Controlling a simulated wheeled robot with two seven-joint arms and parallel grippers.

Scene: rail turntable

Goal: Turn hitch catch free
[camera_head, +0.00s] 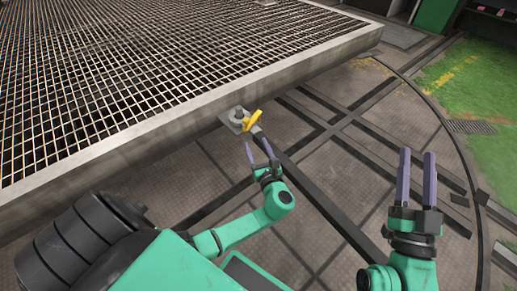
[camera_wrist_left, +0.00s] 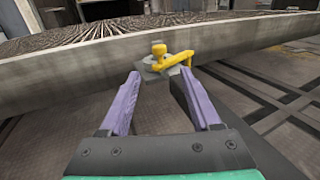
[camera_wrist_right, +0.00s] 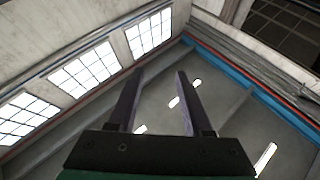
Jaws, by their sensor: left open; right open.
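The yellow hitch catch (camera_head: 254,121) sits on a grey metal bracket (camera_head: 234,120) at the front edge of the grated platform. In the left wrist view the catch (camera_wrist_left: 172,60) lies ahead of the fingers, with a rounded knob at its left end. My left gripper (camera_head: 260,150) is open, its fingers pointing at the catch and just short of it, with nothing between them. My right gripper (camera_head: 416,176) is open and empty, raised at the right, well away from the catch. In the right wrist view its fingers (camera_wrist_right: 155,100) point toward the ceiling and windows.
The grated platform (camera_head: 190,111) with its thick metal rim fills the upper left. A dark rail bar (camera_head: 330,213) runs from below the catch toward the lower right. The floor has a curved rail (camera_head: 462,160) at the right, with grass (camera_head: 480,85) beyond.

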